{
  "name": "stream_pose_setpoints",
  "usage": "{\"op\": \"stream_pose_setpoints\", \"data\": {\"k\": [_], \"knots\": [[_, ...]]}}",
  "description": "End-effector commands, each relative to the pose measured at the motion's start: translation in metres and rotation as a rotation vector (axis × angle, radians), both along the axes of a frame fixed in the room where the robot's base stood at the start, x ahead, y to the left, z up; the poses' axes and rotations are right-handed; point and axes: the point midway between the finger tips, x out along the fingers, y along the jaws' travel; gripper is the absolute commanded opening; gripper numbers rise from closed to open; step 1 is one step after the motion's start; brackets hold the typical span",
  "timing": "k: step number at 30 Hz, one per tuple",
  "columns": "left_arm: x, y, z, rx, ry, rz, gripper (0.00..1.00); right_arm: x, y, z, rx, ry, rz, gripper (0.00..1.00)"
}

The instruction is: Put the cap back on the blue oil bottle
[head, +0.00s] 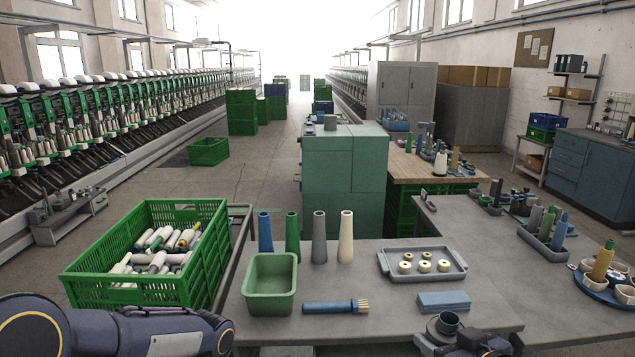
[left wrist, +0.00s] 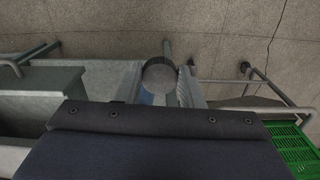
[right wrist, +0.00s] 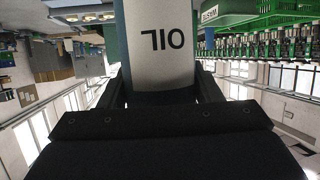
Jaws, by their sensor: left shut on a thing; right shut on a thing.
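In the right wrist view my right gripper (right wrist: 163,84) is shut on the oil bottle (right wrist: 160,40), with one finger on each side. The bottle has a pale label reading OIL, upside down in this view, and a dark blue band. In the left wrist view my left gripper (left wrist: 160,88) is shut on a grey round piece, apparently the cap (left wrist: 160,72).
A green crate of bobbins (head: 140,292) stands left. A round blue tray (head: 600,292) is at right.

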Motion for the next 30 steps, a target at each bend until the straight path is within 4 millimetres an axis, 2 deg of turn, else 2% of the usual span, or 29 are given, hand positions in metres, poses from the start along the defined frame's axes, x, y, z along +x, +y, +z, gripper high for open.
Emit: {"op": "stream_pose_setpoints", "data": {"k": [1, 4, 11, 24, 30], "knots": [[-0.003, 0.006, -0.019, 0.003, 0.008, 0.012, 0.14, 0.0, 0.0, 0.001, 0.001, -0.002, 0.0, 0.17], [-0.008, 0.018, -0.052, 0.005, 0.01, 0.034, 0.14, 0.0, 0.0, 0.001, 0.001, -0.002, 0.0, 0.17], [-0.005, 0.017, -0.049, 0.003, -0.001, 0.034, 0.14, 0.004, 0.001, -0.03, 0.002, 0.007, -0.044, 0.17], [-0.006, 0.017, -0.048, 0.003, 0.0, 0.033, 0.14, 0.021, 0.016, -0.139, -0.003, 0.013, -0.185, 0.17], [-0.006, 0.017, -0.048, 0.003, 0.0, 0.033, 0.14, 0.029, 0.019, -0.179, -0.002, 0.006, -0.247, 0.17]]}}
